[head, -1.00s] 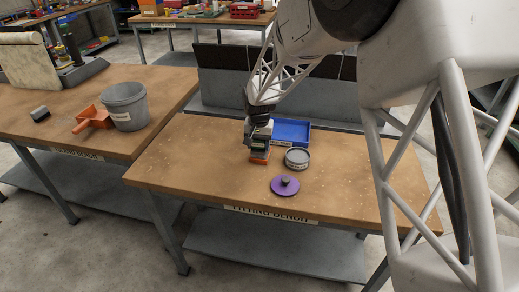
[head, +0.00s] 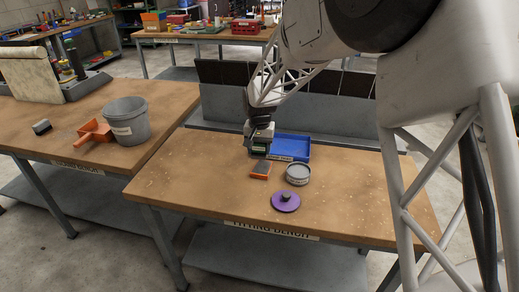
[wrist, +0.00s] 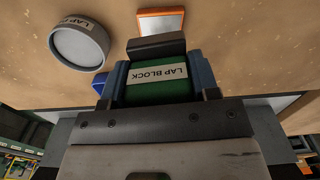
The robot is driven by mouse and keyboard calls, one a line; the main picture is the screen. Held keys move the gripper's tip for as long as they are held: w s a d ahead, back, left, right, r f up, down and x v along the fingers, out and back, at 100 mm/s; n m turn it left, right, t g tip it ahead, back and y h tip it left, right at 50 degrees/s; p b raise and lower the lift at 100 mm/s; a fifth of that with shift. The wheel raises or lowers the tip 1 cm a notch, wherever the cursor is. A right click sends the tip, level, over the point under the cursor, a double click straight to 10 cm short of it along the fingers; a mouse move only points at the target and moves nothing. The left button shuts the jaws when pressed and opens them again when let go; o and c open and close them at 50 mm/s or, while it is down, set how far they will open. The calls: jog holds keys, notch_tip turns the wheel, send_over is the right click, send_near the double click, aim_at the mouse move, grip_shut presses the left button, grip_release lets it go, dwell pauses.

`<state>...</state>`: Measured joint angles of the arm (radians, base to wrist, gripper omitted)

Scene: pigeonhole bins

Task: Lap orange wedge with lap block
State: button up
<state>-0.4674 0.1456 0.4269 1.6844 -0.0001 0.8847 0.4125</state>
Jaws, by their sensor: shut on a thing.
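The orange wedge (head: 261,169) lies on the fitting bench with its grey upper face showing. It also shows in the wrist view (wrist: 161,20) as an orange-edged piece with a pale face. My gripper (head: 258,148) is shut on the lap block, a green labelled block (wrist: 157,90) with a dark strip along its far edge. In the head view the gripper and block are just behind the wedge, apart from it. Whether the block touches the bench is not clear.
A round grey labelled tin (head: 298,173) stands right of the wedge, with a blue tray (head: 291,147) behind it. A purple disc with a dark knob (head: 285,201) lies in front. A grey bucket (head: 127,120) and orange scoop (head: 95,131) are on the left bench. The bench's left front is clear.

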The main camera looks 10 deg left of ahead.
jog(key=m, duration=0.1)
send_near(265, 166)
jog(key=shift+a, duration=1.15)
jog(key=shift+w+r, duration=0.1)
jog(key=shift+r, duration=0.15)
jog(key=shift+f, duration=0.1)
jog(key=shift+f, duration=2.6)
jog(key=shift+d+f, duration=0.15)
jog(key=shift+d, duration=1.05)
jog(key=shift+f, duration=0.7)
